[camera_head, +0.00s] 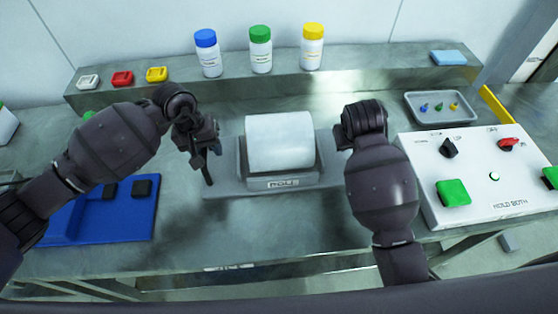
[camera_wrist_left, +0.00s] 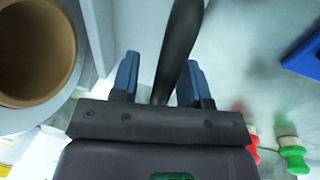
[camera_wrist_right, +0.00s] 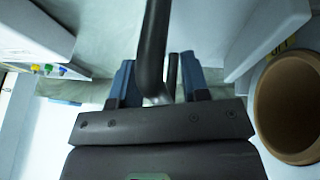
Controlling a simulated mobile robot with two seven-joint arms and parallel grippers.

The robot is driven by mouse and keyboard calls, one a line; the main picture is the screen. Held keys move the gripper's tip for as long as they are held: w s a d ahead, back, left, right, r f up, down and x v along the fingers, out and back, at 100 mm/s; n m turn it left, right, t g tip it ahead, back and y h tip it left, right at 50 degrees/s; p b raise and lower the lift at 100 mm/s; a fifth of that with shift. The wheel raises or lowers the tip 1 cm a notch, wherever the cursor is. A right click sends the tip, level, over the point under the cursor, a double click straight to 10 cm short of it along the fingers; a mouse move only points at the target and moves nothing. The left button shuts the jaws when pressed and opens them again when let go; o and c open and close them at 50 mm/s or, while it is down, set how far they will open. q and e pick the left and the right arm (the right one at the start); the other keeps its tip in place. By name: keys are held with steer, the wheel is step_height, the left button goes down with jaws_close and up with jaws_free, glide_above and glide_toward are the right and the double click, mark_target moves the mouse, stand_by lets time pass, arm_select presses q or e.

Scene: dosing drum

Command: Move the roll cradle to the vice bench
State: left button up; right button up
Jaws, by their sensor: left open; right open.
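The roll cradle (camera_head: 283,182) is a grey base with a raised front plate, on the metal table in the middle of the head view. A white roll (camera_head: 280,140) lies across it; its brown core shows in the left wrist view (camera_wrist_left: 70,60) and right wrist view (camera_wrist_right: 262,110). My left gripper (camera_head: 208,150) is open at the cradle's left end, with a dark handle bar (camera_wrist_left: 180,45) between its fingers. My right gripper (camera_wrist_right: 155,85) is open around a similar bar (camera_wrist_right: 153,45); the head view mostly hides its fingers behind my arm. I cannot make out a vice bench.
A blue tray (camera_head: 135,222) lies left of the cradle. A white control box (camera_head: 485,190) and a grey tray (camera_head: 412,108) stand at the right. Blue-, green- and yellow-capped bottles (camera_head: 260,52) stand on the back ledge. The table front of the cradle is clear.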

steer(key=shift+s+a+r, duration=0.1)
steer(key=shift+s+r, duration=0.1)
steer(key=shift+r, duration=0.3)
arm_select(q)
step_height(320, 180, up, 12)
steer(key=a, duration=0.2)
steer(key=shift+a+f, duration=0.15)
arm_select(e)
steer(key=v, duration=1.1)
steer(key=shift+f, duration=0.1)
